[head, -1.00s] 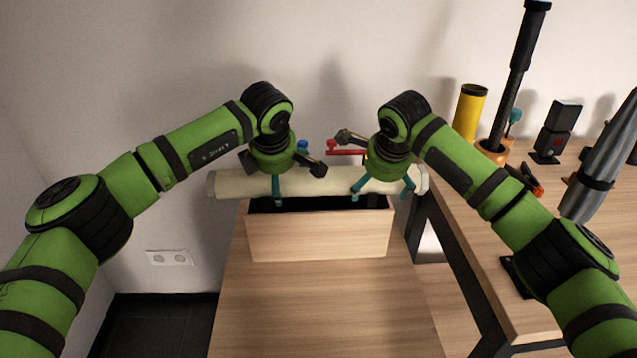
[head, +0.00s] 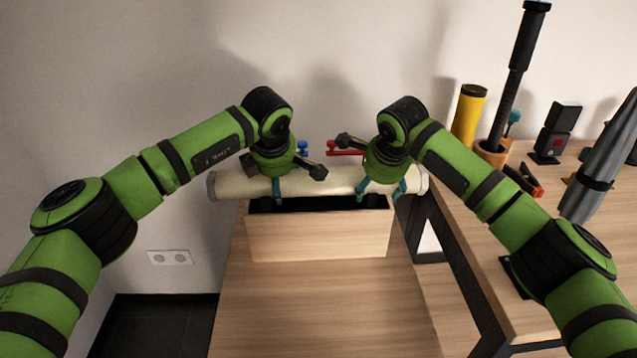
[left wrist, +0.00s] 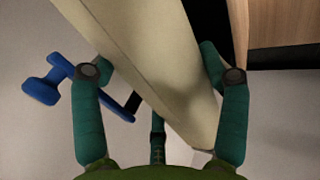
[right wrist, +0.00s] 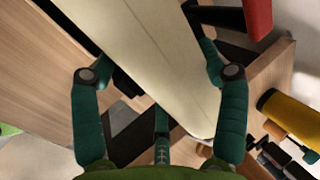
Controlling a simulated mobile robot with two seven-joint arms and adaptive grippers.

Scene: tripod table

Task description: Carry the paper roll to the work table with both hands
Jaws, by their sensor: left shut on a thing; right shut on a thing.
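The paper roll (head: 325,178) is a long cream cylinder lying level above the open wooden box (head: 318,235), partly hidden by my grippers. I cannot tell whether it touches the box rim. My left gripper (head: 277,189) is shut on the roll left of its middle; its teal fingers sit on both sides of the roll (left wrist: 155,65) in the left wrist view. My right gripper (head: 383,189) is shut on the roll towards its right end, with fingers on both sides of it (right wrist: 150,60) in the right wrist view. The work table (head: 530,275) stands at the right.
On the work table stand a yellow cylinder (head: 468,117), a tall black tripod part (head: 516,75), a black box-shaped device (head: 555,133) and a grey folded piece (head: 600,165). Blue (head: 303,147) and red (head: 346,149) items show behind the roll. The table's near part is largely clear.

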